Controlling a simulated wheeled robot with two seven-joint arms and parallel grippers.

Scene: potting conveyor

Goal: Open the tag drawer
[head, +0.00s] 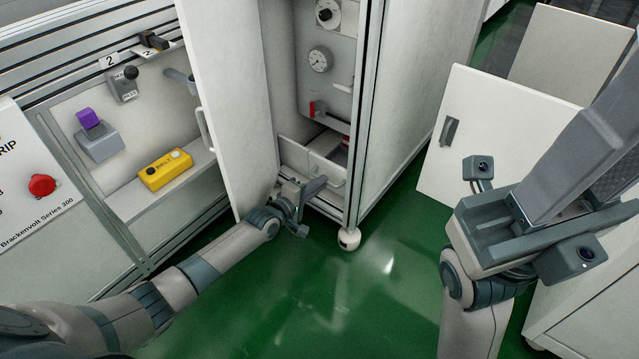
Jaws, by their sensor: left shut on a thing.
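The tag drawer (293,156) sits low in the open cabinet, below a grey panel with a gauge. A pale bar handle (338,181) shows on its front, at the right. My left gripper (316,186) is at the drawer front and is shut on the drawer handle; the contact itself is partly hidden by the fingers. How far out the drawer stands is hard to tell. My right gripper (592,140) is raised at the right, close to the camera and away from the drawer; its finger gap is not clear.
The cabinet door (225,90) stands open left of my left gripper. A bench at left holds a yellow button box (166,169), a purple-topped switch (88,118) and a red stop button (43,185). A white panel with a handle (490,120) stands at right. Green floor (360,310) is clear between.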

